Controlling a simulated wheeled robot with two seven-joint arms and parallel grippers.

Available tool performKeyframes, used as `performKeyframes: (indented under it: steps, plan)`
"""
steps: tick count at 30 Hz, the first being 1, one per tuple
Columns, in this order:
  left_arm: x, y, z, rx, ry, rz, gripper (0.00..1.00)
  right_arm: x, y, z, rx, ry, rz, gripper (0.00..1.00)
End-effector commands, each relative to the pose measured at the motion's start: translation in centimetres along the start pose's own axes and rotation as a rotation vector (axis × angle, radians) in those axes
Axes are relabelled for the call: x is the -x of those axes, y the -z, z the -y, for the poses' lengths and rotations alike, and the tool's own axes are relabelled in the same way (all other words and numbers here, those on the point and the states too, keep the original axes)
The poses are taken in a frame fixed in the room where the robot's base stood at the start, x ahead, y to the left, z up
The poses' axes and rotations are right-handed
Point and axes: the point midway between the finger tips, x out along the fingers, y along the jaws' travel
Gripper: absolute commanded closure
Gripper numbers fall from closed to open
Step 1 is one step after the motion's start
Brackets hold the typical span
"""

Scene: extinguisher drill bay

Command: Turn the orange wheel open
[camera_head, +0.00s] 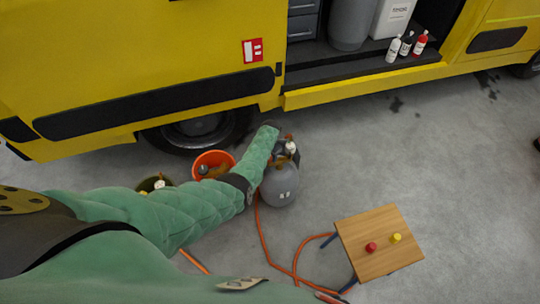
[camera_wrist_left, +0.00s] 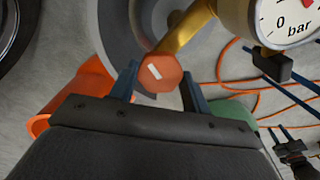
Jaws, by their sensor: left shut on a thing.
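The orange wheel (camera_wrist_left: 163,73) is a small faceted knob with a white mark, at the end of a brass stem in the left wrist view. My left gripper (camera_wrist_left: 160,84) is shut on it, one dark blue finger on each side. A white pressure gauge (camera_wrist_left: 282,22) sits beside the stem. In the head view the grey cylinder (camera_head: 280,187) stands on the floor, its top partly hidden by my left arm. My right gripper (camera_wrist_left: 284,140) shows small at the lower right of the wrist view, its fingers apart with nothing seen between them.
An orange bucket (camera_head: 212,160) stands left of the cylinder. An orange hose (camera_head: 265,240) runs across the floor toward a wooden stool (camera_head: 365,255) bearing a red button (camera_head: 371,247) and a yellow button (camera_head: 396,237). A yellow van (camera_head: 140,60) stands behind.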

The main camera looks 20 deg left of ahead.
Motion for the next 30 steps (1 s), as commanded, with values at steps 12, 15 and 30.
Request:
performKeyframes:
  steps: [12,15,30]
  plan:
    - [0.0,0.0,-0.1,-0.001,-0.001,0.0,0.31,0.0,-0.3,-0.6,0.003,-0.005,0.003,0.64]
    - [0.0,0.0,-0.1,-0.001,0.0,0.0,0.31,-0.1,-0.4,-0.5,0.003,-0.005,0.004,0.64]
    - [4.2,0.0,0.0,0.0,-0.002,0.002,0.31,-0.8,-1.2,0.1,0.001,0.0,0.006,0.64]
